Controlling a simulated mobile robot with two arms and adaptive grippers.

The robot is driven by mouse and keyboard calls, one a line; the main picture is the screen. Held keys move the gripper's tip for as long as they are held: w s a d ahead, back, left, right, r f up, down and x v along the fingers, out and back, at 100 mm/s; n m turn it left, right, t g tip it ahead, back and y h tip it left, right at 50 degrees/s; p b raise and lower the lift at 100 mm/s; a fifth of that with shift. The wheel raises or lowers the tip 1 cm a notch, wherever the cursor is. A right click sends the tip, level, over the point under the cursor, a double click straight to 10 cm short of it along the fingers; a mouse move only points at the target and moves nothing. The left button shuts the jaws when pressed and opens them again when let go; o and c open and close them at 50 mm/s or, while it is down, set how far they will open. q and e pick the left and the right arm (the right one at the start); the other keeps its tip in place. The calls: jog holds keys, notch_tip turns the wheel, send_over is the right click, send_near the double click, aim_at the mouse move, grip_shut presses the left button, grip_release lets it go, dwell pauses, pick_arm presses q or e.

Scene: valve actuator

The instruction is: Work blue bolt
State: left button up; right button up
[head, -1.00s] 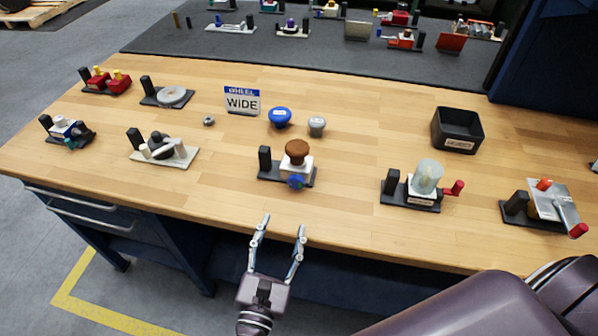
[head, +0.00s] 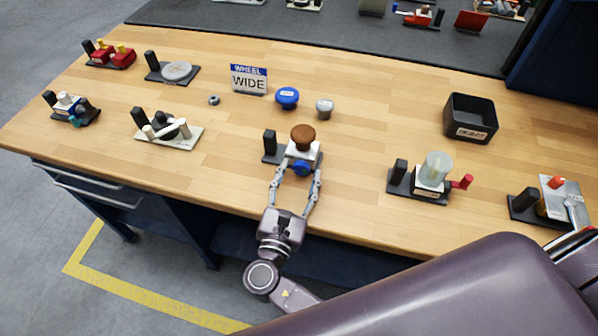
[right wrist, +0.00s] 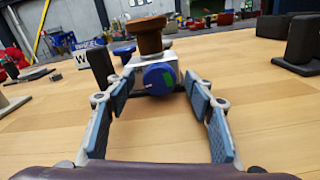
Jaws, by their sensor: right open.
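The blue bolt (head: 301,168) is a round blue knob on the front of a white block (head: 314,150) with a brown knob (head: 303,134) on top, mounted on a dark base (head: 270,157). It also shows in the right wrist view (right wrist: 159,76), with a green patch on its face. My right gripper (head: 297,171) is open, its fingers on either side of the blue bolt. In the right wrist view the fingers (right wrist: 157,95) stand apart, with a gap on each side of the bolt. My left gripper is not in view.
A blue knob (head: 287,97), a grey knob (head: 324,108) and a "WHEEL WIDE" sign (head: 249,79) stand behind. Bare wood lies between fixtures.

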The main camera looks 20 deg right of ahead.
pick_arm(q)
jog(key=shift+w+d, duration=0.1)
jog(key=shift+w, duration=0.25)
pick_arm(e)
jog(key=shift+c, duration=0.2)
jog(key=c, duration=1.1)
jog(key=n+p, duration=0.1)
jog(key=p, duration=0.1)
jog(key=n+p, duration=0.2)
jog(key=shift+a+r+p, duration=0.1)
jog(key=shift+r+p, duration=0.2)
jog(key=shift+r, duration=0.05)
jog(key=shift+f+n+p, duration=0.15)
jog(key=shift+n+p, duration=0.45)
jog(key=shift+n, duration=0.4)
jog(key=shift+w+f+n, duration=0.1)
jog(key=shift+n, duration=0.2)
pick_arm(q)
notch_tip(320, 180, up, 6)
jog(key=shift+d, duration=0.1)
pick_arm(e)
jog(key=o, duration=1.1)
jog(key=shift+o, duration=0.2)
